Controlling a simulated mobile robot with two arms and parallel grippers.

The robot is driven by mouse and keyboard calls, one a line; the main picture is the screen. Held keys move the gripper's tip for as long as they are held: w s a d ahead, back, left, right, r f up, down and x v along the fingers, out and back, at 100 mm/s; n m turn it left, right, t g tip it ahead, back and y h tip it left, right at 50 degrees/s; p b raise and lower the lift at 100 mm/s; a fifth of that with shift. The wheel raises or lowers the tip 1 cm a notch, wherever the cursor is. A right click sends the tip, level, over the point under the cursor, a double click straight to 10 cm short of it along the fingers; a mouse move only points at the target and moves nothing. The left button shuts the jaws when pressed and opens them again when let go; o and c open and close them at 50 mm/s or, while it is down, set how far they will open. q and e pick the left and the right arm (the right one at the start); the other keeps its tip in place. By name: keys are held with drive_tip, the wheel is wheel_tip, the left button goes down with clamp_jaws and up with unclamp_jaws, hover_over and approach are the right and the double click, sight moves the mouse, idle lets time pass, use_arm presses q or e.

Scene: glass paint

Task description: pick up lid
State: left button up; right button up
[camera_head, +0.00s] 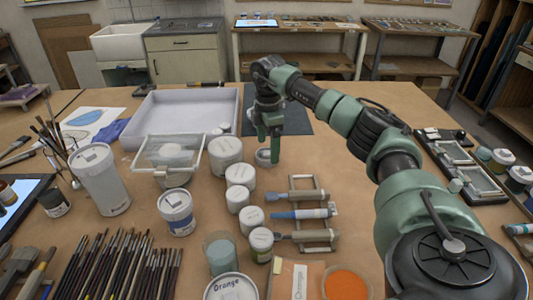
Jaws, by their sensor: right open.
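A white round lid marked "Orange" (232,288) shows at the bottom edge, partly cut off; I cannot tell whether it sits on a jar. An open jar of orange paint (345,283) stands to its right. My right gripper (268,150) points down near the middle of the table, well behind the "Orange" lid. Its green fingers are open, just above or beside a small round grey container (264,158); I cannot tell whether they touch it. My left gripper is not in view.
Several white-lidded jars (240,174) stand in a row left of the gripper. Many brushes (120,265) fill the front left.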

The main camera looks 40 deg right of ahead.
sight(262, 155)
wheel_tip(262, 155, down, 2)
drive_tip(key=shift+w+f, duration=0.15)
drive_tip(key=shift+f, duration=0.05)
drive_tip(key=c, duration=1.4)
drive_tip(key=shift+o, duration=0.2)
